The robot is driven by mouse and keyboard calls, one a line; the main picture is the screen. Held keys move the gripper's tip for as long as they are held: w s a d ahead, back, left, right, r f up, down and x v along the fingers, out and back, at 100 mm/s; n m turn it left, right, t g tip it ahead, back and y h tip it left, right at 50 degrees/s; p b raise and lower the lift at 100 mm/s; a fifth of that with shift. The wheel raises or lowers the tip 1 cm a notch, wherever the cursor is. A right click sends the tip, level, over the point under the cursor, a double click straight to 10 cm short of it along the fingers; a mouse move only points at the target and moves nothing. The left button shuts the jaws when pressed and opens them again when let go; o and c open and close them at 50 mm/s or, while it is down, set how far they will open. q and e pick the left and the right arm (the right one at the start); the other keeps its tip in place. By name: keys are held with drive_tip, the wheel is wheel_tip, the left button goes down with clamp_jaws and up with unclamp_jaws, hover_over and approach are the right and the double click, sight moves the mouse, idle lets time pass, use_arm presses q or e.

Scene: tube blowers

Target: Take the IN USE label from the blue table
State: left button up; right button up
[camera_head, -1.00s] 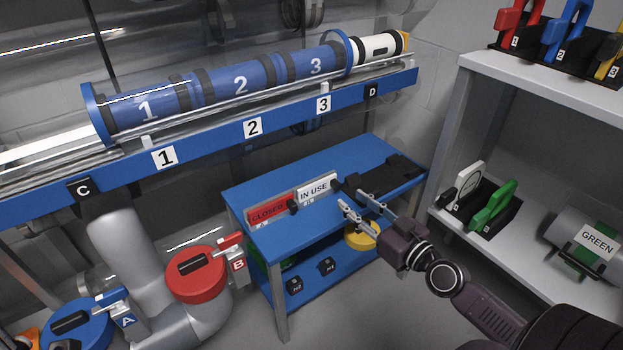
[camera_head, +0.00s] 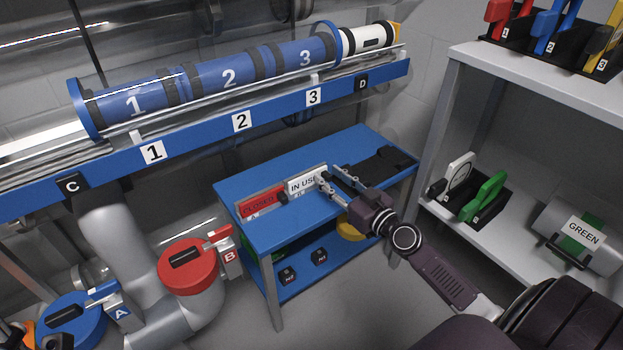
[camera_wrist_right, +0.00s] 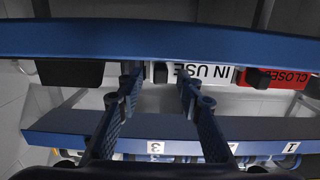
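The white IN USE label (camera_head: 303,184) stands on the blue table (camera_head: 290,241), next to the red CLOSED label (camera_head: 260,205). My right gripper (camera_head: 330,173) is over the table at the right end of the IN USE label. Its fingers are apart. In the right wrist view, the IN USE label (camera_wrist_right: 210,72) appears upside down beyond the open fingers (camera_wrist_right: 158,80), with a black handle (camera_wrist_right: 160,72) seen between the fingertips. I cannot tell whether they touch it. My left gripper is not in view.
The blue rail with the numbered tube (camera_head: 230,85) runs above and behind the table. A grey shelf (camera_head: 480,215) with green and white parts stands to the right. A black mat (camera_head: 385,162) lies on the table's right side.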

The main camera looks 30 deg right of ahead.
drive_tip(key=shift+c, duration=0.2)
clamp_jaws()
idle(0.3)
